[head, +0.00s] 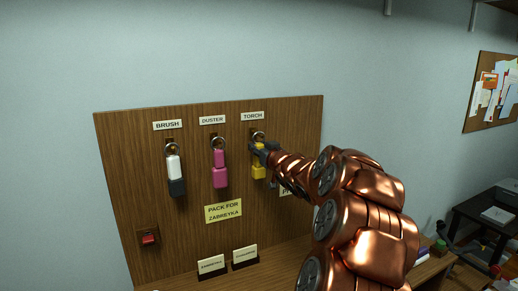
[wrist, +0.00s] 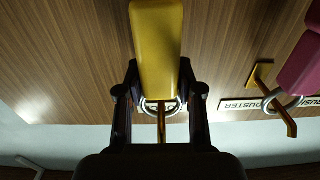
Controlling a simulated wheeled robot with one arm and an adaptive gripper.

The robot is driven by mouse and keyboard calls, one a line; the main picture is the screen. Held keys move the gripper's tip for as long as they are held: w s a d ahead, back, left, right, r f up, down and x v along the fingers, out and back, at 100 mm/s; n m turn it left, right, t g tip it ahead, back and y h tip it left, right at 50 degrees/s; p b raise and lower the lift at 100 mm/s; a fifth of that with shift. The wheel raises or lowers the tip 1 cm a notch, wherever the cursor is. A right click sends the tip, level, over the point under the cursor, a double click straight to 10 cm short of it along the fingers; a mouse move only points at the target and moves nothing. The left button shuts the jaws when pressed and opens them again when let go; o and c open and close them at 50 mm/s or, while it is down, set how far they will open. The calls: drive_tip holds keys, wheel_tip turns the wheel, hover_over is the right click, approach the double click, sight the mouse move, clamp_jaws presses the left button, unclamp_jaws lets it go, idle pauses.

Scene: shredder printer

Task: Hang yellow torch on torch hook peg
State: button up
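The yellow torch (head: 259,170) hangs upright below the TORCH label (head: 252,115) on the wooden board. In the wrist view the torch (wrist: 157,45) fills the upper middle, with its metal ring (wrist: 161,105) just below it. The gold torch hook peg (wrist: 161,128) appears to pass through the ring; the torch body hides part of this. My gripper (head: 262,152) is at the torch's upper part. In the wrist view its two fingers (wrist: 159,75) lie against both sides of the torch, seemingly closed on it.
A pink duster (head: 220,170) and a black-and-white brush (head: 175,172) hang from pegs to the left. A red switch (head: 149,238) is low on the board. Small label stands (head: 211,265) sit on the desk below. A printer table (head: 490,210) is at the right.

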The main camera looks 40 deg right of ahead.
drive_tip(key=o, duration=0.4)
drive_tip(key=shift+o, duration=0.2)
drive_tip(key=shift+s, duration=0.1)
drive_tip(key=v, duration=1.2)
drive_tip(key=shift+a, duration=0.1)
drive_tip(key=s+a+f+n+g+y, duration=0.1)
drive_tip(key=a+f+g, duration=0.3)
drive_tip(key=a+f, duration=0.4)
drive_tip(key=s+a+f+g+y, duration=0.1)
drive_tip(key=a+f+g, duration=0.4)
drive_tip(key=a, duration=0.6)
drive_tip(key=s+a+f+n+g+y, duration=0.1)
drive_tip(key=s+a+f+g, duration=0.2)
drive_tip(key=s+a, duration=0.4)
drive_tip(key=s+a+f+n+g+y, duration=0.1)
drive_tip(key=s+a+f+g, duration=0.1)
drive_tip(key=s+a, duration=0.5)
drive_tip(key=s+a+f+g+y, duration=0.1)
drive_tip(key=s+a+f+g, duration=0.2)
drive_tip(key=s+a, duration=0.4)
drive_tip(key=s+g, duration=0.1)
drive_tip(key=s, duration=0.5)
drive_tip(key=shift+s+a+f+n+g+y, duration=0.15)
drive_tip(key=shift+a+f+n+g+y, duration=0.15)
drive_tip(key=shift+f+n+g+y, duration=0.1)
